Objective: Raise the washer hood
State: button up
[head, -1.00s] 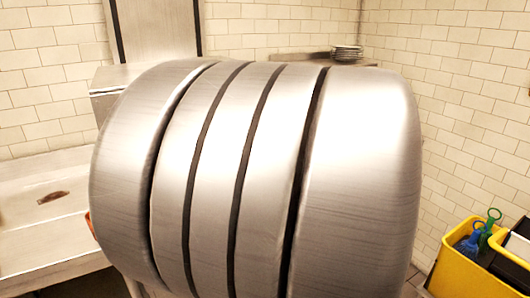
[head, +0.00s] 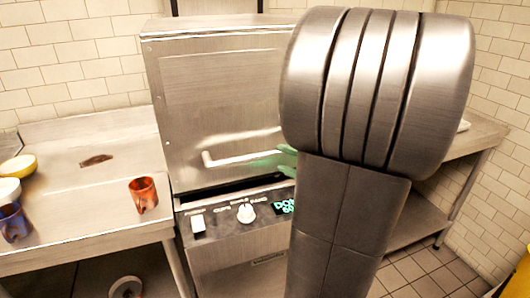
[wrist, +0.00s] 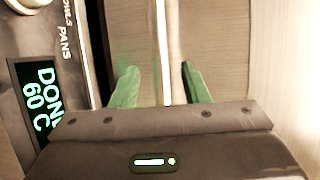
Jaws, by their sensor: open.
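The washer hood (head: 215,95) is a large brushed-steel box in the middle of the head view. It sits low over the washer's control panel, with a dark seam between them. Its pale bar handle (head: 225,160) runs across the lower front. My gripper (head: 278,160) has green fingers and is at the right part of the handle; my arm hides the hood's right side. In the wrist view the handle bar (wrist: 162,50) runs between the two open fingers of my gripper (wrist: 160,84). I see a gap on each side of the bar.
The control panel (head: 245,212) has a knob, a switch and a lit green display (wrist: 42,98). On the left steel counter (head: 80,215) stand a copper mug (head: 143,194), a blue mug (head: 13,222) and a yellow bowl (head: 18,166). A steel table (head: 460,145) stands at right.

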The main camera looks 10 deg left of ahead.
aim_at(272, 155)
jog(key=x, duration=0.8)
jog(key=shift+p, duration=0.3)
jog(key=shift+c, duration=0.3)
grip_shut()
